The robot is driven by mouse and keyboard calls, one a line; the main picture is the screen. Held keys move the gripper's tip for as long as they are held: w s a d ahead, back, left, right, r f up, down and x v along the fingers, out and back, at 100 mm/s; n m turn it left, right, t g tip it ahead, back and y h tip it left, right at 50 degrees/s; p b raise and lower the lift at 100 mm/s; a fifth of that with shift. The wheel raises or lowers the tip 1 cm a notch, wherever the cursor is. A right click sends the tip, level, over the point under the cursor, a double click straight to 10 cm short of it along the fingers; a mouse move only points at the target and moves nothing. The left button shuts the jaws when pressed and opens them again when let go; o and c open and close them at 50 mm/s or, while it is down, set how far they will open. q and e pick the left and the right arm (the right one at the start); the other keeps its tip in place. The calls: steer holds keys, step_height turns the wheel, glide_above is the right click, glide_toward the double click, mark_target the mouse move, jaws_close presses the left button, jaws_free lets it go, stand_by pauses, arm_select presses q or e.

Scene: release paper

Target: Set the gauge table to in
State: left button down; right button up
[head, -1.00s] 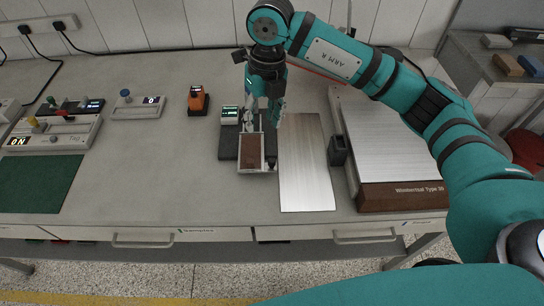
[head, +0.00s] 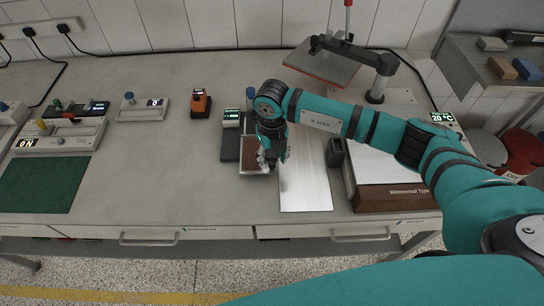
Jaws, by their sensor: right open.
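The gauge stands at the middle of the bench, with a dark base (head: 230,148), a small green-lit display (head: 231,117) and a blue knob (head: 250,92) behind. Its table (head: 253,171) is a light metal frame holding a brown sheet (head: 251,157), and it extends at the front of the dark base. My right gripper (head: 267,163) is open at the table's right front corner. The gripper and wrist hide the table's right side and part of the gauge; I cannot tell whether the fingers touch the table. My left gripper is out of view.
A bare metal plate (head: 306,185) lies right of the gauge. Beyond it are a dark holder (head: 335,153) and a wood-fronted unit (head: 395,199). An orange device (head: 200,103) and a blue-knobbed box (head: 142,110) stand to the left. Bench space left of the gauge is free.

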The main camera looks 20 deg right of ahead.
steer(key=shift+f, duration=0.9)
steer(key=shift+c, duration=0.3)
jaws_close()
